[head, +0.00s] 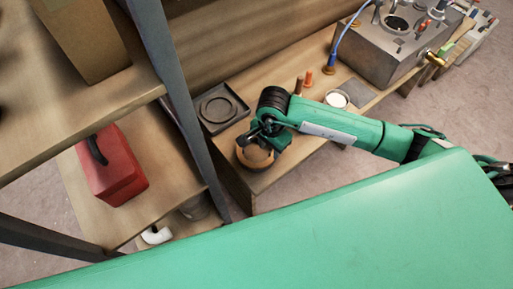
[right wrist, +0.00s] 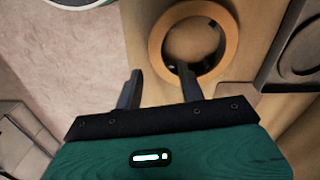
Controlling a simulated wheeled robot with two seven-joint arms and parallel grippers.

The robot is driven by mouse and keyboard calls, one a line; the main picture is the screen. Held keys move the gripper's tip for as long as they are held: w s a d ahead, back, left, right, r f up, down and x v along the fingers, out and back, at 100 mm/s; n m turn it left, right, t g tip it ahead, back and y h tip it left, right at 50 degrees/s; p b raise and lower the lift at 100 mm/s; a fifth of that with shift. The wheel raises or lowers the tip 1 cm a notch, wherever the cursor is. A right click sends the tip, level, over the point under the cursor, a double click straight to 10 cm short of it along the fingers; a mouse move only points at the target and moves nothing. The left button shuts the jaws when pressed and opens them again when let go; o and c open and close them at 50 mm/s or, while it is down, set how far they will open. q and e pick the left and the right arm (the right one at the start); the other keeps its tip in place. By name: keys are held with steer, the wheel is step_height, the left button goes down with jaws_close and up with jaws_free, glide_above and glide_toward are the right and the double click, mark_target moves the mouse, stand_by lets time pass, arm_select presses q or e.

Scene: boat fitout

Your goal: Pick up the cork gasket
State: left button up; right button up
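The cork gasket (head: 244,160) is a flat tan ring near the front edge of the wooden bench, partly covered by my right gripper in the head view. It shows more clearly in the right wrist view (right wrist: 231,45), lying flat on the wood. My right gripper (right wrist: 159,70) is open over the gasket's near left rim. One finger is outside the ring and the other overlaps its hole. I cannot tell whether either finger touches the cork. In the head view my right gripper (head: 262,138) hangs over the gasket. My left gripper is not in view.
A black square tray (head: 243,103) with a dark ring inside lies just beyond the gasket. A grey metal box (head: 375,65) with fittings stands farther right. A shelf post (head: 178,85) and red canister (head: 115,172) are at left.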

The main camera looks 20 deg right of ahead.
mark_target(270, 159)
steer(key=shift+s+d+f+p, duration=0.1)
steer(key=shift+s+f+p, duration=0.1)
steer(key=shift+f+p, duration=0.35)
step_height(270, 159, down, 4)
steer(key=shift+d+r+p, duration=0.15)
steer(key=shift+r+p, duration=0.1)
steer(key=shift+p, duration=0.1)
steer(key=shift+f, duration=0.3)
steer(key=c, duration=0.8)
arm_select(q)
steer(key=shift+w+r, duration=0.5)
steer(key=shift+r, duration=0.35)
arm_select(e)
jaws_close()
